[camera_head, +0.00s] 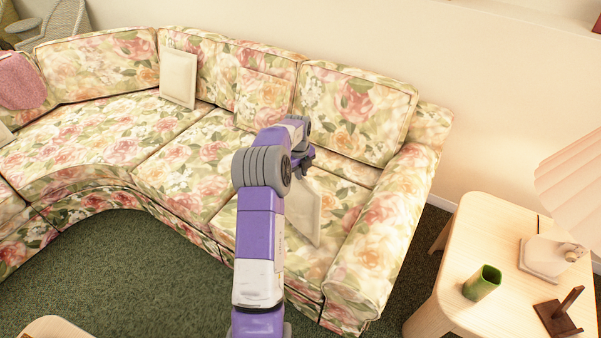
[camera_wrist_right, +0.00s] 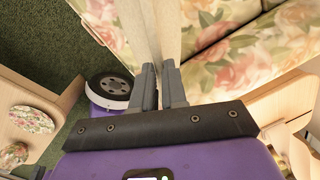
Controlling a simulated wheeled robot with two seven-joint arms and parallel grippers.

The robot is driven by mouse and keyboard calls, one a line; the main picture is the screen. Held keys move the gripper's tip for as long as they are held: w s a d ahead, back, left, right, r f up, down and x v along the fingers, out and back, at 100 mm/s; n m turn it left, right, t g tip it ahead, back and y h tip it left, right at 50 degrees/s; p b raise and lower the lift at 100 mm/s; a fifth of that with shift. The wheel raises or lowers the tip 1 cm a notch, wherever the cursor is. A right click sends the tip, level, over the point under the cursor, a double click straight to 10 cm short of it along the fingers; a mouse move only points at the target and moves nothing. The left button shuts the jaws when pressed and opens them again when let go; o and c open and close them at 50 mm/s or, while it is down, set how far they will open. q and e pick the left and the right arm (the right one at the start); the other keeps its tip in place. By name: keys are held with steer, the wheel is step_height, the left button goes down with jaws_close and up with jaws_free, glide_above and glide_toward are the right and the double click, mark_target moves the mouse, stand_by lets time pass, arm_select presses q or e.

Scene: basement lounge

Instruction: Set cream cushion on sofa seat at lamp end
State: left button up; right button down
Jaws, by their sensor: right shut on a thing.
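A cream cushion (camera_head: 306,212) is at the lamp end of the floral sofa, between my arm and the right armrest. It is tilted on edge over the sofa seat (camera_head: 345,205); I cannot tell if it rests on the fabric. My right gripper (camera_head: 306,160) is shut on its upper edge; my forearm hides its left part. In the right wrist view the gripper fingers (camera_wrist_right: 161,84) pinch the cushion (camera_wrist_right: 168,35), seen edge-on. The lamp (camera_head: 575,180) stands on the side table at right. My left gripper is not in view.
Another cream cushion (camera_head: 178,78) leans on the sofa back further left. The right armrest (camera_head: 385,230) borders the seat. The side table (camera_head: 480,225) holds a green cup (camera_head: 482,283) and a dark wooden stand (camera_head: 558,314). A pink cushion (camera_head: 20,82) lies at far left.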

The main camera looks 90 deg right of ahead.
steer(key=c, duration=1.2)
jaws_free()
steer(key=shift+o, duration=0.2)
